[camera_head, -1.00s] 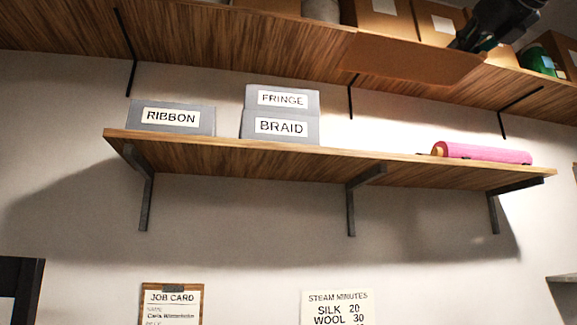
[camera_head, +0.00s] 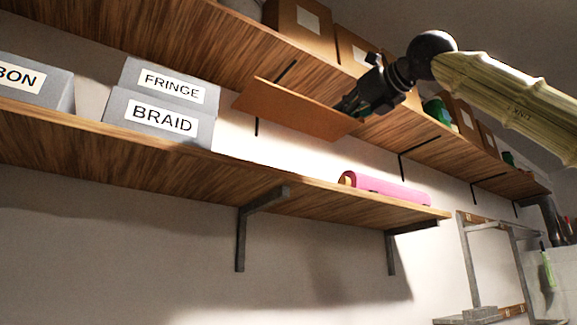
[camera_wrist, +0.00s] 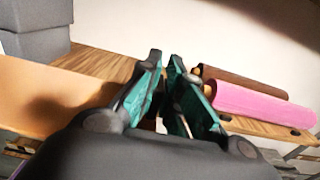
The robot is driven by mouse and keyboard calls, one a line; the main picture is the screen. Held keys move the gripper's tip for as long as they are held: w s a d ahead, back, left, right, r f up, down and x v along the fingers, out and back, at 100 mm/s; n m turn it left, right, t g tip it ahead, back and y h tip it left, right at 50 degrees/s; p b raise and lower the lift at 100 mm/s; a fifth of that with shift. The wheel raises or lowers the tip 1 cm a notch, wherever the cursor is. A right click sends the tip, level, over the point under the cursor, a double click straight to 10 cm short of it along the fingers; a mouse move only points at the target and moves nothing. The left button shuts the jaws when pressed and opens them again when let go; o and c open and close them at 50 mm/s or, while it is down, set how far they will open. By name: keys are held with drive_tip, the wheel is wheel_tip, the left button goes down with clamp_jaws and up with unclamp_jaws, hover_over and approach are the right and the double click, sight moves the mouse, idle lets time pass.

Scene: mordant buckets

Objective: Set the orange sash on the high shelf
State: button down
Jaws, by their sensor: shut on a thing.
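The orange sash (camera_head: 295,108) appears in the head view as a flat, stiff-looking orange-brown piece, tilted and seen from below. My gripper (camera_head: 352,106) is shut on its right end and holds it in the air, in front of the gap between two wall shelves. In the wrist view the sash (camera_wrist: 60,95) lies to the left of my fingers (camera_wrist: 166,68), partly hidden by my gripper. The upper shelf (camera_head: 200,40) is behind and above the sash. The lower shelf (camera_head: 130,150) is below it. Which one the task calls high is not marked.
Grey boxes labelled FRINGE (camera_head: 172,86) and BRAID (camera_head: 160,122) stand on the lower shelf, left. A pink roll (camera_head: 390,188) lies at its right; a brown roll (camera_wrist: 235,85) lies beside it. Shelf between boxes and roll looks clear. Cardboard boxes (camera_head: 300,25) line the upper shelf.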

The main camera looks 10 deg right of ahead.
drive_tip(key=f+p+x, duration=0.1)
drive_tip(key=p+x, duration=0.1)
drive_tip(key=x, duration=0.3)
drive_tip(key=f+p+x, duration=0.1)
drive_tip(key=p+x, duration=0.1)
drive_tip(key=x, duration=0.4)
drive_tip(key=f+p+x, duration=0.1)
drive_tip(key=p+x, duration=0.1)
drive_tip(key=x, duration=0.3)
drive_tip(key=shift+w+f, duration=0.1)
drive_tip(key=shift+w, duration=0.2)
drive_tip(key=shift+w+a+f+p, duration=0.15)
drive_tip(key=shift+f+p, duration=0.2)
drive_tip(key=shift+f, duration=0.3)
drive_tip(key=shift+a+f+p, duration=0.1)
drive_tip(key=shift+f+p, duration=0.2)
drive_tip(key=shift+f, duration=0.35)
drive_tip(key=shift+w+d+f+p, duration=0.15)
drive_tip(key=shift+d+f+p, duration=0.15)
drive_tip(key=shift+f+p, duration=0.3)
drive_tip(key=shift+a+f, duration=0.1)
drive_tip(key=shift+a, duration=0.2)
drive_tip(key=shift+f, duration=0.1)
drive_tip(key=c, duration=1.6)
unclamp_jaws()
drive_tip(key=shift+d, duration=0.1)
